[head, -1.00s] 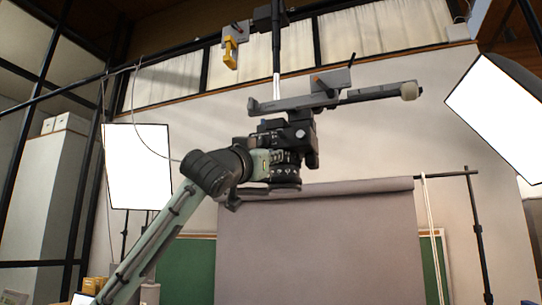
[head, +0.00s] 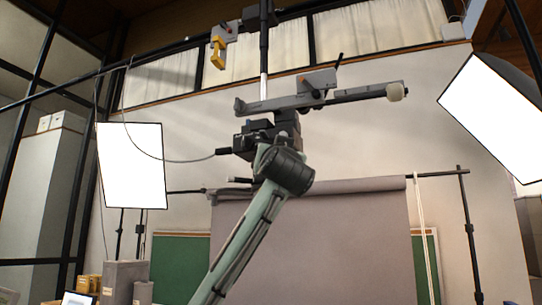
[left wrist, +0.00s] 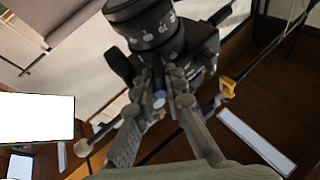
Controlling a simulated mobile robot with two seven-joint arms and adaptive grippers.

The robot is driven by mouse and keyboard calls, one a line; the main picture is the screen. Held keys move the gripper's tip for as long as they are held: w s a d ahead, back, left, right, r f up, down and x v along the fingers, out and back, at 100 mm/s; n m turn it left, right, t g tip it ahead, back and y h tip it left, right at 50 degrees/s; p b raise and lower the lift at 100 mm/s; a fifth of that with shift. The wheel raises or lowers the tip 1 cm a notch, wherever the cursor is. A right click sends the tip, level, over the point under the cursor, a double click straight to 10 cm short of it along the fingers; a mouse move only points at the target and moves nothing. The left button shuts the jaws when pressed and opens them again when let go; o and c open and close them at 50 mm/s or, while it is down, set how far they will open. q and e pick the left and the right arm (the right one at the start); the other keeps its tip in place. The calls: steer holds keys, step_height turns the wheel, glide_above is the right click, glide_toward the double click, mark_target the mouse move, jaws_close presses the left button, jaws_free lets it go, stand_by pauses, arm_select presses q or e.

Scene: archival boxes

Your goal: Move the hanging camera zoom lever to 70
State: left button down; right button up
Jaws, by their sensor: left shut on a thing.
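The hanging camera (head: 283,122) is a dark body under a grey rail, with its lens pointing down. In the left wrist view, its black lens (left wrist: 142,22) has white markings too blurred to read. In the head view, my left wrist is in front of the lens and hides the lens, lever and fingers. My right gripper is in neither view.
A grey rail (head: 345,97) with a pale round end holds the camera from a vertical pole (head: 264,60). A cable (head: 165,158) runs to the camera's left side. Lit softboxes stand left (head: 132,165) and right (head: 495,105). A grey backdrop (head: 330,245) hangs behind.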

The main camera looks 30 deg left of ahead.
arm_select(q)
steer(key=shift+y, duration=0.3)
steer(key=c, duration=1.6)
jaws_free()
steer(key=shift+w+d, duration=0.1)
steer(key=v, duration=1.2)
steer(key=shift+r, duration=0.15)
